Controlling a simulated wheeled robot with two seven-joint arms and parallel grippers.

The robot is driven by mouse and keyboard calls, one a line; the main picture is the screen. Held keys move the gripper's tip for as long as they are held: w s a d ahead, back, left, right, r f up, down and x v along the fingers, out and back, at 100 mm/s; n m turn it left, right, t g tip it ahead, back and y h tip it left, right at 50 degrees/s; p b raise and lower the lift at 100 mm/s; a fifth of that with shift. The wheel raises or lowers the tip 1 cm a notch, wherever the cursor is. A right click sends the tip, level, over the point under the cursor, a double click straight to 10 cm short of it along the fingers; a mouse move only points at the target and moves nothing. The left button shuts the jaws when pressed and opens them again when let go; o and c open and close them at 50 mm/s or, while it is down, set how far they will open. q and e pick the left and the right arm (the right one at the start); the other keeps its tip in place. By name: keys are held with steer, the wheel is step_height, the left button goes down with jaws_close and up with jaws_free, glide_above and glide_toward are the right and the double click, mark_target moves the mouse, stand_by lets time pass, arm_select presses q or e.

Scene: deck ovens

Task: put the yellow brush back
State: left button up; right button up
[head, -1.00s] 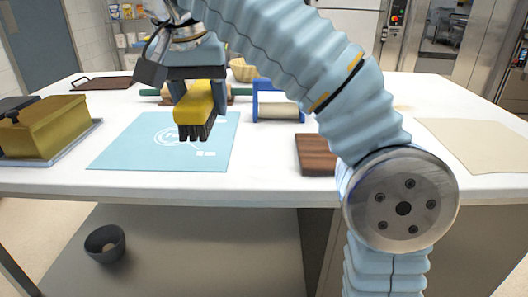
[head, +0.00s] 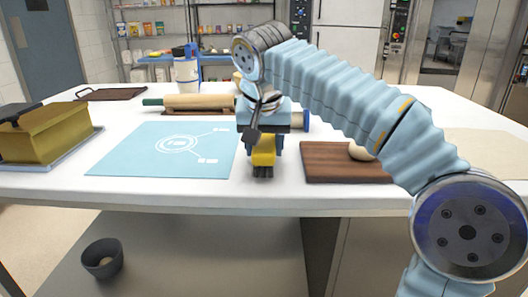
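The yellow brush (head: 263,156) shows in the head view near the middle of the table, with its dark bristles pointing down. My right gripper (head: 262,146) is shut on it from above. The bristles are close to the white tabletop, just right of the blue mat; I cannot tell whether they touch it. A blue stand (head: 299,121) is behind the gripper and mostly hidden. My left gripper is not in view.
A blue mat (head: 125,150) lies left of the brush and a wooden board (head: 335,165) with a pale ball lies to its right. A rolling pin (head: 197,102) lies behind the mat. A golden box-like block (head: 45,137) stands at the left on a tray.

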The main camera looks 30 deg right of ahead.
steer(key=shift+f, duration=0.3)
steer(key=shift+f, duration=0.2)
steer(key=o, duration=1)
steer(key=shift+r, duration=0.2)
steer(key=p+v, duration=0.3)
steer(key=v, duration=0.9)
steer(key=shift+w, duration=0.1)
